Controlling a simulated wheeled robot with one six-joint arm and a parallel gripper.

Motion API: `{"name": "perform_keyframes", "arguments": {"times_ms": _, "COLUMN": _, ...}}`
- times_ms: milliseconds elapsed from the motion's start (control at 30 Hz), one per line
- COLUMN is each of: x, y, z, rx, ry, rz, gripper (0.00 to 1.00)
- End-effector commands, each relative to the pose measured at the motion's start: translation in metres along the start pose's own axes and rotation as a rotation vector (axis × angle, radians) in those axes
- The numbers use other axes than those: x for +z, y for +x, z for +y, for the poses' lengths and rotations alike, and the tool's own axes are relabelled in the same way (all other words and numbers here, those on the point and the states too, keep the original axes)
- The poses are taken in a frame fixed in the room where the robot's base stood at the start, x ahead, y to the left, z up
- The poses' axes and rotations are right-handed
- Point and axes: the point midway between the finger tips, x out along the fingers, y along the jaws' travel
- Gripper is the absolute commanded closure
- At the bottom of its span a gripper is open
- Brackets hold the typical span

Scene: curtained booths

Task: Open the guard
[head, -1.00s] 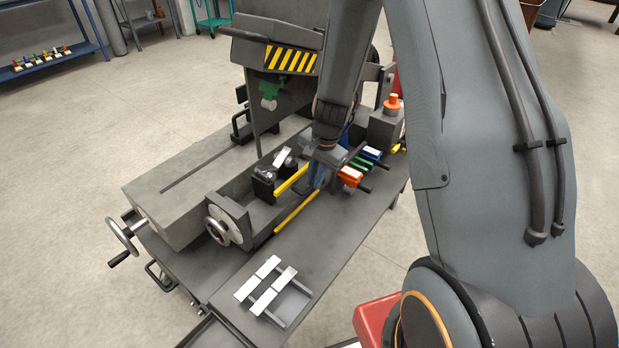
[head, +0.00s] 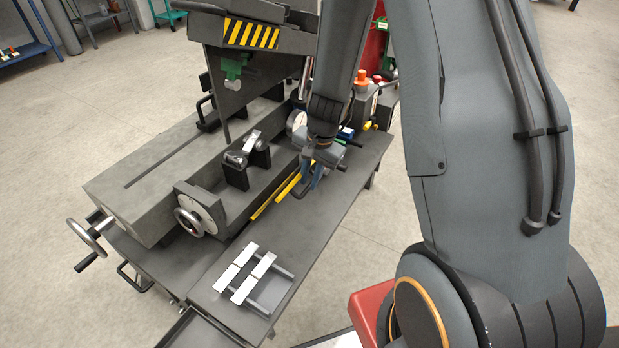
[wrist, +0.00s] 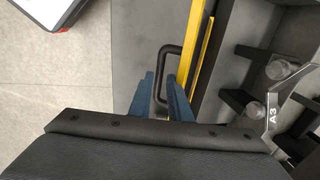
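The guard seems to be the dark panel with a yellow edge strip (head: 290,187) along the front of the machine's trough. The yellow edge also shows in the wrist view (wrist: 198,50). A black U-shaped handle (wrist: 168,58) stands out from that edge. My gripper (head: 311,180) is at the handle, at the front right of the trough. In the wrist view, the blue fingers of my gripper (wrist: 163,97) lie on either side of the handle bar, close against it, and appear shut on it. In the head view my wrist partly hides the handle.
The trough holds black blocks with a shiny metal part (head: 238,158). A handwheel (head: 190,221) is at the trough's near end. White bars on a frame (head: 262,266) lie on the front shelf.

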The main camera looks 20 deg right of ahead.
Motion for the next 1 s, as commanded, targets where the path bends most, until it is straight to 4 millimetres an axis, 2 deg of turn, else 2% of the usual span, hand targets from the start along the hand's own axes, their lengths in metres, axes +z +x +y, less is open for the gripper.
{"name": "perform_keyframes", "arguments": {"times_ms": 1000, "x": -0.001, "y": -0.054, "z": 0.038, "rx": 0.0, "ry": 0.002, "rz": 0.0, "gripper": 0.83}}
